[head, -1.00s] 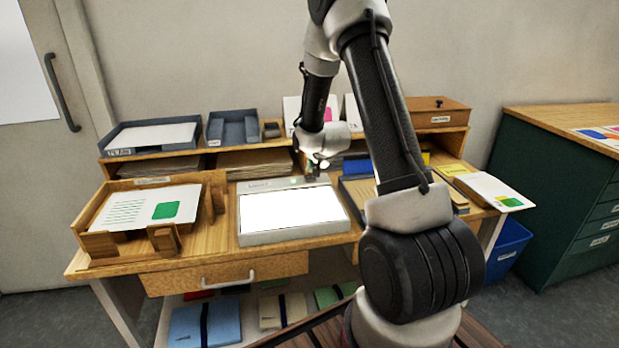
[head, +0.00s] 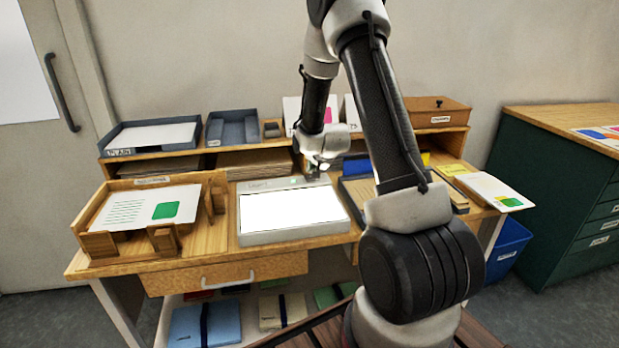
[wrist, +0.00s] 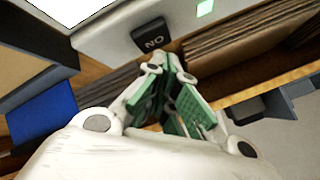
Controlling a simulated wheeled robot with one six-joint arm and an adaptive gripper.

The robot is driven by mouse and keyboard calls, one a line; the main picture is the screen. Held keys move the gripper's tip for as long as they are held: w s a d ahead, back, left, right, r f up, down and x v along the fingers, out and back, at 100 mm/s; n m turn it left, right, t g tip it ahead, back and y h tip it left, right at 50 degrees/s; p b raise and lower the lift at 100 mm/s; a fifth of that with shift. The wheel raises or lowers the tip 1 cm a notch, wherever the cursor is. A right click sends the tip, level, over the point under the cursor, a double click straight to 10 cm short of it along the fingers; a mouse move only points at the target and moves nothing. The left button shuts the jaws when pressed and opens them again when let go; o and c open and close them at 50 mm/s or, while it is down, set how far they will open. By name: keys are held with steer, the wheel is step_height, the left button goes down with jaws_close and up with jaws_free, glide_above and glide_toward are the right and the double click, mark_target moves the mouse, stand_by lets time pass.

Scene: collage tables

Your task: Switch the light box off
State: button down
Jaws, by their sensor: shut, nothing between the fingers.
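The light box (head: 245,222) is a grey slab on the wooden desk with a bright white, glowing panel (head: 290,210). Its dark rocker switch (wrist: 153,38), marked ON, is on the back rim in the wrist view. A small lit green indicator (wrist: 204,8) is beside it. My gripper (head: 316,171) is over the back right corner of the box. In the wrist view my gripper (wrist: 168,65) is shut and empty, its green-padded fingers close to the switch. I cannot tell whether the tips touch it.
A wooden tray (head: 98,243) with a printed sheet is left of the box. A shelf with grey trays (head: 234,128) and brown paper stacks (wrist: 240,45) stands behind. A dark-edged tray (head: 357,200) is close on the right.

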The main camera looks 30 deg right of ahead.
steer(key=shift+f, duration=0.2)
stand_by(0.4)
steer(key=shift+f, duration=0.25)
steer(key=shift+f, duration=0.25)
stand_by(0.5)
steer(key=shift+r, duration=0.7)
step_height(320, 180, up, 6)
stand_by(0.5)
stand_by(0.3)
